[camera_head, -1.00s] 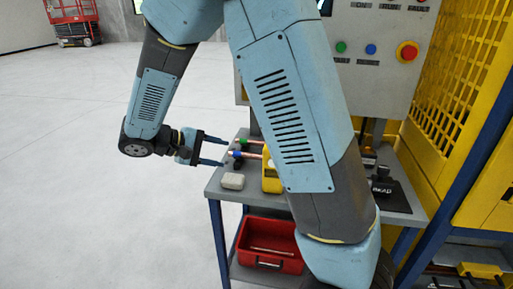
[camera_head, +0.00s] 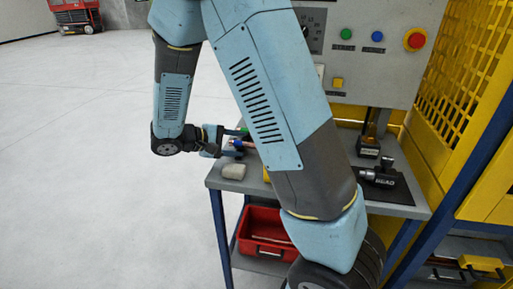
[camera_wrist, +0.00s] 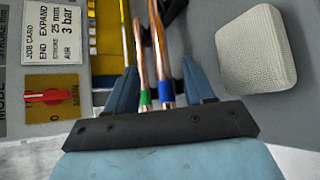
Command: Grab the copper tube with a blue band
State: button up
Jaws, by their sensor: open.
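Two copper tubes show side by side in the wrist view, running up the picture. The tube with a blue band (camera_wrist: 165,92) is on the right; the one with a green band (camera_wrist: 145,97) is on the left. My gripper (camera_wrist: 158,67) is open, its left blue finger beyond the green-banded tube and its right one beyond the blue-banded tube, so both tubes appear between the fingers. I cannot tell how far the fingers are above them. In the head view my gripper (camera_head: 232,143) is at the bench's left edge, and my arm hides most of the tubes.
A pale block (camera_head: 233,171) lies on the grey bench (camera_head: 225,183), close right of my right finger in the wrist view (camera_wrist: 257,50). A red bin (camera_head: 265,250) is below. A job card (camera_wrist: 54,32) and red switch (camera_wrist: 48,97) show at wrist-view left.

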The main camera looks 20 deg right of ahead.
aim_at(252, 145)
jog(key=shift+x, duration=2.55)
jog(key=shift+a, duration=0.1)
grip_shut()
